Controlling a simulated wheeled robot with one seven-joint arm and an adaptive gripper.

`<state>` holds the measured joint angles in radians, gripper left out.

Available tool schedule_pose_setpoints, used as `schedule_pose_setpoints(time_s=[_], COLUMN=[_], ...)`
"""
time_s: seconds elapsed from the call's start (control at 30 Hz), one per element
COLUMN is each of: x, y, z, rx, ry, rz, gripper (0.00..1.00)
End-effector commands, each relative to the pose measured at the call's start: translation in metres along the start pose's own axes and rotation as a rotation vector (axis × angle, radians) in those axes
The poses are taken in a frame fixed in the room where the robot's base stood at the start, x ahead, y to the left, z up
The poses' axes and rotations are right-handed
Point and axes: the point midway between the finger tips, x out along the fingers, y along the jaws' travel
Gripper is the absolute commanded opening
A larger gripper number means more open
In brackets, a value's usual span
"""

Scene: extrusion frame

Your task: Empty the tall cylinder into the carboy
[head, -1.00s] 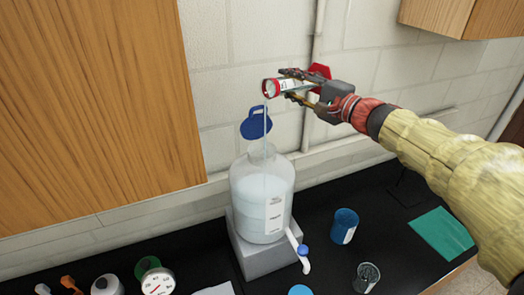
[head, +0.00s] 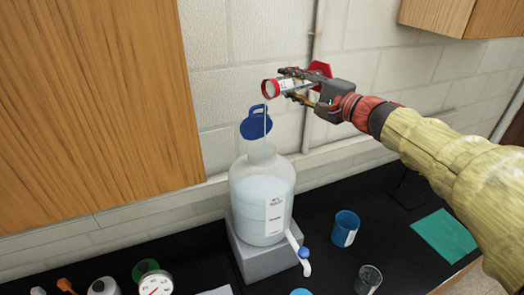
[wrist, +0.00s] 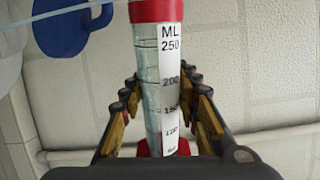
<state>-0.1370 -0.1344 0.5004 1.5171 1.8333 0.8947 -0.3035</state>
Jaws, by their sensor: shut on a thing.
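My gripper (head: 300,86) is shut on the tall cylinder (head: 271,88), which has a red rim and a red base. It is held tipped, mouth to the left, above the carboy (head: 262,200). A thin stream falls from its mouth toward the carboy's open neck. In the wrist view the cylinder (wrist: 158,70) shows a white scale marked ML 250, between the fingers (wrist: 160,110). The carboy is clear, holds pale liquid, and has a label and a spigot. Its blue cap (head: 256,124) is tilted open behind the neck.
The carboy stands on a grey block (head: 268,262) on the black bench. A blue cup (head: 345,228), a clear glass (head: 368,278) and a green mat (head: 443,235) lie to the right. A dial gauge (head: 155,284) is at front left. A wooden cabinet (head: 95,90) hangs at left.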

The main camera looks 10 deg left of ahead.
Motion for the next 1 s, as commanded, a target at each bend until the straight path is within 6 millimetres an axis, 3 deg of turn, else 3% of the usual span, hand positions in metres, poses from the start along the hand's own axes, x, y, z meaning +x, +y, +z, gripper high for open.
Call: schedule_pose_setpoints(time_s=[1.0], x=[0.0000], y=[-0.0001], z=[0.0009], rx=[-0.050], ry=[0.000], rz=[-0.001], gripper=[0.00])
